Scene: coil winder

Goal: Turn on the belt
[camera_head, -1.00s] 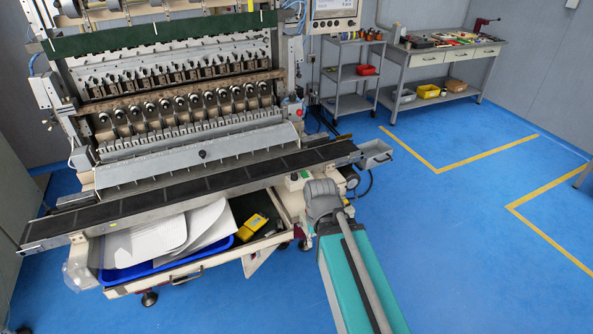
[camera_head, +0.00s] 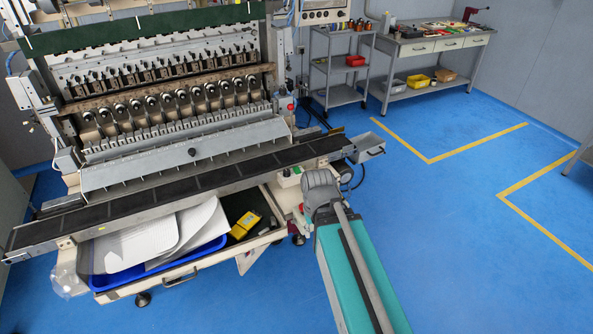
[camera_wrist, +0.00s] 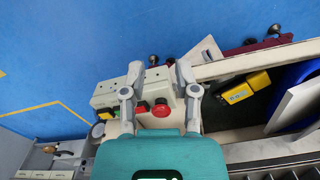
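The conveyor belt (camera_head: 205,181) is a long dark strip along the front of the coil winder (camera_head: 170,105). A small pale control box (camera_head: 290,179) sits under the belt's right end, with a green button on it. In the wrist view the box (camera_wrist: 103,100) lies beneath my gripper (camera_wrist: 159,70). In the head view my arm hides the fingers. Contact with the box cannot be told.
An open drawer (camera_head: 190,281) below the belt holds a blue tray with white sheets and a yellow object (camera_head: 243,224). A metal chute (camera_head: 368,146) juts out at the belt's right end. A shelf cart and workbench (camera_head: 440,52) stand behind. The blue floor at right is clear.

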